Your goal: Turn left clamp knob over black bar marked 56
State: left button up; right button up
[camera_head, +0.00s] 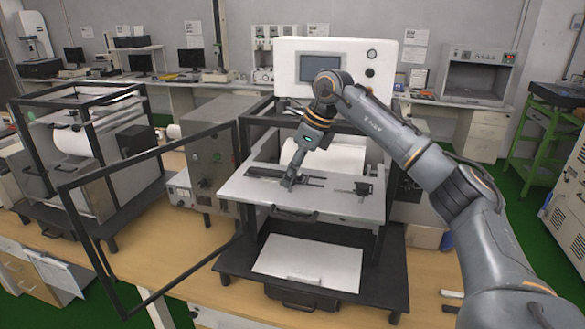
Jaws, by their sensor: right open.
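A black bar (268,172) lies on the pale, pulled-out plate (330,205) of the white test machine in the middle. The number 56 cannot be read at this size. A small dark clamp (362,188) sits at the right of the plate. The left clamp knob is not clearly made out; the bar's middle is partly behind my right gripper. My right gripper (289,183) points down at the bar, close over its middle, with its jaws open. Whether it touches anything cannot be told. My left gripper is not in view.
A black-framed door (152,155) stands open at the left of the machine. A grey control box (207,150) stands behind it. A white panel (309,262) lies below the plate. The wooden bench (430,275) has free room at the right front.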

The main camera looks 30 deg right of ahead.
grip_shut()
jog(key=shift+m, duration=0.3)
jog(key=m+t+h+b, duration=0.1)
jog(key=m, duration=0.2)
jog(key=shift+a+m, duration=0.1)
jog(key=shift+m, duration=0.2)
jog(key=m+h, duration=0.1)
jog(key=m, duration=0.1)
jog(key=m+h+b, duration=0.1)
jog(key=m, duration=0.2)
jog(key=shift+a+h+b, duration=0.2)
jog(key=shift+h+b, duration=0.1)
jog(key=m, duration=0.2)
jog(key=m+h, duration=0.1)
jog(key=m, duration=0.1)
jog(key=shift+a+m+h+b, duration=0.1)
jog(key=shift+m+h+b, duration=0.2)
jog(key=shift+m+b, duration=0.1)
jog(key=shift+m+g+h, duration=0.6)
jog(key=shift+m+g, duration=0.1)
jog(key=shift+m, duration=1.3)
